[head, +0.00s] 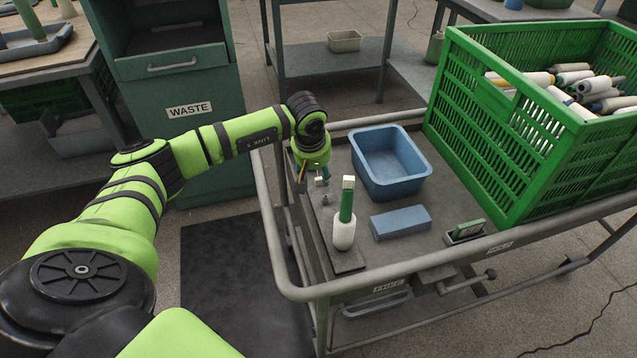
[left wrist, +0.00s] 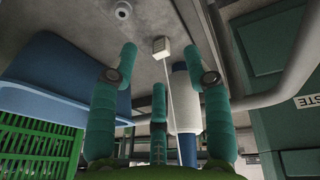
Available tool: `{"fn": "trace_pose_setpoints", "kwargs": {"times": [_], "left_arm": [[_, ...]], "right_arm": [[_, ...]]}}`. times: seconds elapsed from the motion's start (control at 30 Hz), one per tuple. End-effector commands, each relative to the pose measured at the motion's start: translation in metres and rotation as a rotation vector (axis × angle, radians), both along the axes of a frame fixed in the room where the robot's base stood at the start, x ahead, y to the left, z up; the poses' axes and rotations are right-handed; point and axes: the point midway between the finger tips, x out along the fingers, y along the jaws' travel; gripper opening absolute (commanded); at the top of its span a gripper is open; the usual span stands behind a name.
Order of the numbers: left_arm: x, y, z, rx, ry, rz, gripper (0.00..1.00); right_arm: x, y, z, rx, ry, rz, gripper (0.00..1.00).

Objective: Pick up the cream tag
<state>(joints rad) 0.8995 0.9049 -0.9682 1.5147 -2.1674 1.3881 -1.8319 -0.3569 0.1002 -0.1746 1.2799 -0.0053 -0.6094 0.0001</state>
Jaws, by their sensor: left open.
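My left gripper (head: 316,173) is open and empty, pointing down just left of the tag. In the left wrist view its teal fingers (left wrist: 166,62) are spread, with the tag apart from them. My right gripper is not in view.
On the cart (head: 405,252) stand a blue bin (head: 390,187), a blue block (head: 400,222) and a small green-and-grey device (head: 466,231). A big green crate (head: 505,150) of bobbins fills the right side. A metal rail (head: 268,220) edges the cart; a waste cabinet (head: 180,85) stands behind.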

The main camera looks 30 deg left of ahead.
Motion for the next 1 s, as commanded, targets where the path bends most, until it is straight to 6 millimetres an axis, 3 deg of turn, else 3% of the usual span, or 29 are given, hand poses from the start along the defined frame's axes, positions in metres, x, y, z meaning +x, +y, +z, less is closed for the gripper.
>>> {"fn": "trace_pose_setpoints", "kwargs": {"times": [0.3, 0.57, 0.83, 1.0], "left_arm": [[0.018, 0.007, -0.038, -0.002, 0.001, 0.000, 0.49], [0.019, 0.008, -0.041, 0.000, -0.001, -0.001, 0.49], [0.019, 0.008, -0.041, 0.000, -0.001, -0.001, 0.06], [0.019, 0.008, -0.041, -0.001, -0.001, 0.000, 0.04]], "right_arm": [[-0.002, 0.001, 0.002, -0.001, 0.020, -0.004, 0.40], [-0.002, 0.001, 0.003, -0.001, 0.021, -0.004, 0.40], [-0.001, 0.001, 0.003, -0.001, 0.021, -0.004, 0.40], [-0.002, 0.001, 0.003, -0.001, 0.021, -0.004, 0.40]]}}
